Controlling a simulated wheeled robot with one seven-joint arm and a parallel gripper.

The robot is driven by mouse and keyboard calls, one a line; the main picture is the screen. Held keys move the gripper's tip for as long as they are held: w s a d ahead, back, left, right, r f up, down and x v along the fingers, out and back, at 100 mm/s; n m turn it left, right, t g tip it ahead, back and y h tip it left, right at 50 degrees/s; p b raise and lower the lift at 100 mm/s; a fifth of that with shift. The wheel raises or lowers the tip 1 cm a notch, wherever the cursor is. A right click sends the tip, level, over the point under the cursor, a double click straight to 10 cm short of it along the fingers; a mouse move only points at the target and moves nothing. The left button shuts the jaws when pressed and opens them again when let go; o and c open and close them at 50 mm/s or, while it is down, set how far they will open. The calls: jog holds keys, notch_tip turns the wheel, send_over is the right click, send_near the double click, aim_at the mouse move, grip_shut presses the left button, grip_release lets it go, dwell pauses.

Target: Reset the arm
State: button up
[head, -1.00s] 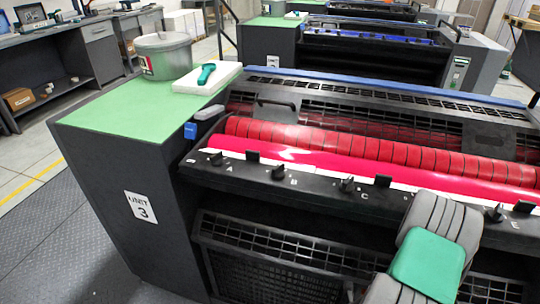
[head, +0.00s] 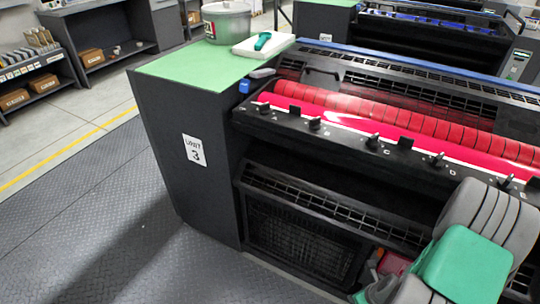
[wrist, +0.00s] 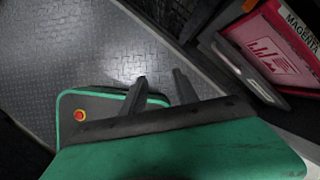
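My gripper (wrist: 161,88) shows in the wrist view with its two dark fingers apart and nothing between them. It points down over the dark floor, with my green base and its red button just below the fingers. In the head view my grey and green arm fills the lower right corner, in front of the printing unit (head: 300,205); my fingertips cannot be made out there. A red container labelled MAGENTA (wrist: 275,50) is at the upper right of the wrist view, apart from the fingers.
Shelves with boxes (head: 43,83) stand at the far left. The dark plate floor (head: 90,220) at left is clear.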

jog(key=w+a+r+n+p, duration=0.1)
jog(key=w+r+n+p, duration=0.15)
jog(key=r+n, duration=0.45)
jog(key=w+a+r+n+p, duration=0.1)
jog(key=w+a+r+n, duration=0.2)
jog(key=r, duration=0.5)
jog(key=s+a+r+n+p, duration=0.1)
jog(key=a+r+n+p, duration=0.1)
jog(key=a+r+n, duration=0.2)
jog(key=s+a+r+n+p, duration=0.1)
jog(key=a+r+n+p, duration=0.1)
jog(key=r+n, duration=0.8)
jog(key=s+a+r+n+g+p, duration=0.1)
jog(key=a+r+n, duration=0.4)
jog(key=r, duration=1)
jog(key=s+n+p, duration=0.1)
jog(key=n, duration=0.2)
jog(key=shift+a+p, duration=0.3)
jog(key=shift+a, duration=0.05)
jog(key=shift+s, duration=0.1)
